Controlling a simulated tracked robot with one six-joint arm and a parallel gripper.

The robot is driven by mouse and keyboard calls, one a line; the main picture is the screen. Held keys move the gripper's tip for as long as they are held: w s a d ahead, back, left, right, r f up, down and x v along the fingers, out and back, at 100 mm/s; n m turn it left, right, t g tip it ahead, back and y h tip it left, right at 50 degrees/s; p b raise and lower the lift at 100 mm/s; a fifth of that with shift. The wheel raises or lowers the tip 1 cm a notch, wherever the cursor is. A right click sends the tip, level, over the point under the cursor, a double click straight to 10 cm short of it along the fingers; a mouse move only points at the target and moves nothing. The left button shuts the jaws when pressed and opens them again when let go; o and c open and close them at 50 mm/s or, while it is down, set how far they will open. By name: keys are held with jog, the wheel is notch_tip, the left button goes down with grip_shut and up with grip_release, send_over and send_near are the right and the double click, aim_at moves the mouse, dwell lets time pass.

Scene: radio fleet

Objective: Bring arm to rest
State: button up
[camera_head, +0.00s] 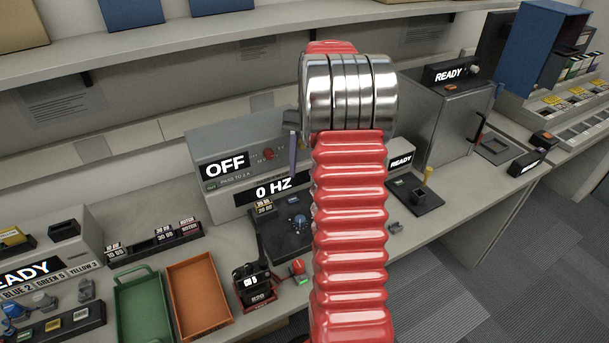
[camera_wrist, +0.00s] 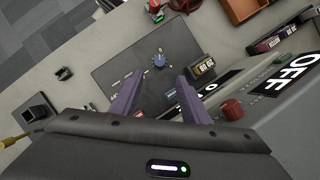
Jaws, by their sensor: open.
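My gripper (camera_wrist: 157,98) shows in the wrist view as two purple fingers set apart, with nothing between them. It hangs above a dark base plate (camera_wrist: 150,62) that carries a small blue knob (camera_wrist: 158,60). In the head view my red ribbed arm with silver rings rises through the middle and hides part of the bench. One purple finger (camera_head: 293,155) shows just left of the arm, in front of the grey machine (camera_head: 215,145) reading OFF and 0 HZ.
A green tray (camera_head: 118,307) and an orange tray (camera_head: 199,262) stand at lower left beside a small dark device (camera_head: 252,285). A grey cabinet (camera_head: 450,115) marked READY is at right. A shelf (camera_head: 220,32) runs above the bench. Patterned floor lies at lower right.

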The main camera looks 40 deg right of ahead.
jog(key=shift+a, duration=0.1)
dwell(0.5)
jog(key=s+a+r+n+t+h, duration=0.1)
jog(key=a+r+n+h, duration=0.15)
jog(key=a+r, duration=0.45)
jog(key=s+a+r+n+t+h, duration=0.1)
jog(key=s+a+r+n+t, duration=0.15)
jog(key=a, duration=0.85)
jog(key=s+a+n+t, duration=0.4)
jog(key=s+a+n, duration=0.2)
jog(key=s+a, duration=0.4)
jog(key=a, duration=0.4)
jog(key=shift+s+f+n, duration=0.2)
jog(key=shift+f+n, duration=0.1)
jog(key=shift+f, duration=0.05)
